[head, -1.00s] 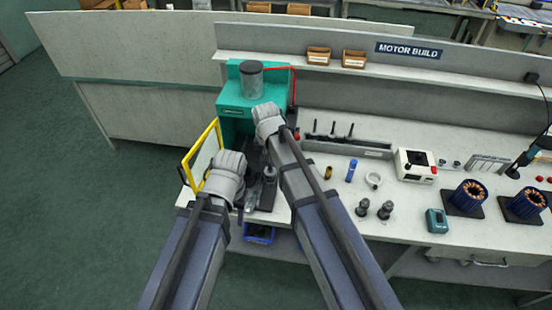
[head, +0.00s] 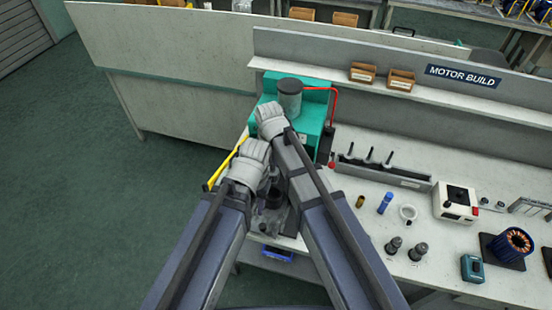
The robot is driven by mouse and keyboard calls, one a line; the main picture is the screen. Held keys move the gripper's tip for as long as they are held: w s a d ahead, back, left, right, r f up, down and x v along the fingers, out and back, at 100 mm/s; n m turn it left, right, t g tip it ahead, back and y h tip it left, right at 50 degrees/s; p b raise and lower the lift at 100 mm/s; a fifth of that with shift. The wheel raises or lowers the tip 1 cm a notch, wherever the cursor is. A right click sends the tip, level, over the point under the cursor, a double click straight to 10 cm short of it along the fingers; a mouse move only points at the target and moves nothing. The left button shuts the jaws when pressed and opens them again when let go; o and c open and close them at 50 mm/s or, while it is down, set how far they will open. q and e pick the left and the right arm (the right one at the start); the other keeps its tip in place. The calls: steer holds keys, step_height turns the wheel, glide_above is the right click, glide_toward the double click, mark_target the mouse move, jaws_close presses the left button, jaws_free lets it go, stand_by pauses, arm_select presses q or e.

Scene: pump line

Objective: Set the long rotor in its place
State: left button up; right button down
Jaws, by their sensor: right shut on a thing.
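My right gripper (head: 273,138) is in front of the teal press (head: 313,112). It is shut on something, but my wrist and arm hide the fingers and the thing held. My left gripper (head: 266,186) is just below and left of it, over the dark fixture (head: 272,200) at the bench's left end; its jaws are too hidden to read. I cannot pick out the long rotor with certainty. Two short dark parts with shafts, one left (head: 393,246) and one right (head: 418,251), stand upright on the bench front, apart from both grippers.
A yellow frame (head: 224,168) stands left of the press. A rack (head: 385,172) holds several thin dark upright tools. A blue cylinder (head: 385,203), a white ring (head: 408,214), a white box (head: 456,203) and a copper-wound stator (head: 512,245) stand to the right.

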mark_target(273, 170)
steer(key=shift+s, duration=0.25)
steer(key=shift+w+f+b, duration=0.15)
steer(key=shift+f+b, duration=0.45)
steer(key=shift+b, duration=0.1)
steer(key=shift+f+b, duration=3.3)
stand_by(1.4)
steer(key=shift+f+b, duration=1.1)
steer(key=shift+b, duration=0.05)
steer(key=c, duration=0.5)
jaws_free()
